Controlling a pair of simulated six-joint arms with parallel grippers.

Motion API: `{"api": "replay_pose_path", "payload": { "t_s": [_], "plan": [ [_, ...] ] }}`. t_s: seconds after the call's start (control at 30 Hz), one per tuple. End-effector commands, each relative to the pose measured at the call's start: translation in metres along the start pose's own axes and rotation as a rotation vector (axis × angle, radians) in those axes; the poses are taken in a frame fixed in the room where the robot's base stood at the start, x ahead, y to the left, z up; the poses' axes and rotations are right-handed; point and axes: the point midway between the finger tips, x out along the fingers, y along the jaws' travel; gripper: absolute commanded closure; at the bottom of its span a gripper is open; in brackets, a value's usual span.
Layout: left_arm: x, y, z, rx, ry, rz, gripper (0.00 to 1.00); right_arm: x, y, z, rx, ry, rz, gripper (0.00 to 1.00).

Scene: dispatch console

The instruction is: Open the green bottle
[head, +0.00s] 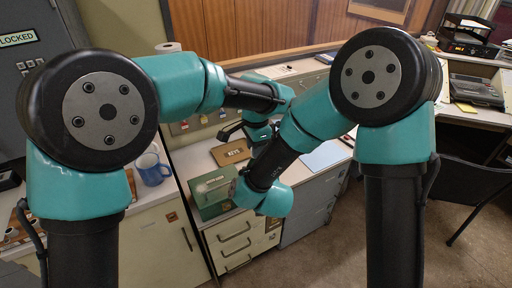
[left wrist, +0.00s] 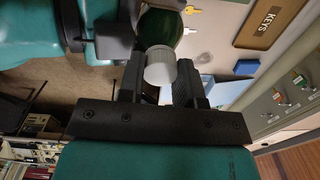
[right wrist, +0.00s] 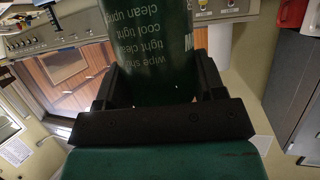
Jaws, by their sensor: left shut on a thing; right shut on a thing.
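The green bottle (right wrist: 152,50) with printed white text fills the upper middle of the right wrist view. My right gripper (right wrist: 158,82) is shut on its body, one finger on each side. In the left wrist view the bottle (left wrist: 160,26) shows behind its white cap (left wrist: 160,66). My left gripper (left wrist: 160,80) is shut on the cap, which sits between its fingers. Cap and bottle appear in line; whether they touch is unclear. In the head view my left gripper (head: 238,132) is partly visible above the counter; my right gripper and the bottle are largely hidden by my arms.
A green metal box (head: 212,190) and a brown KEYS board (head: 231,152) are on the counter below. A blue mug (head: 152,168) stands to the left. A black chair (head: 470,185) stands on the right.

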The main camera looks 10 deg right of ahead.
Motion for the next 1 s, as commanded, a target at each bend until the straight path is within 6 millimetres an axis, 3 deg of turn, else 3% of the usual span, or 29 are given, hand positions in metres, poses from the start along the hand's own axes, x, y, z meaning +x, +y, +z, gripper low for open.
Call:
{"api": "replay_pose_path", "payload": {
  "t_s": [1.0],
  "plan": [
    [-0.001,-0.0005,0.0001,-1.391,0.001,0.0,0.96,0.0,0.0,-0.0003,0.0,0.001,0.0,1.0]
  ]
}}
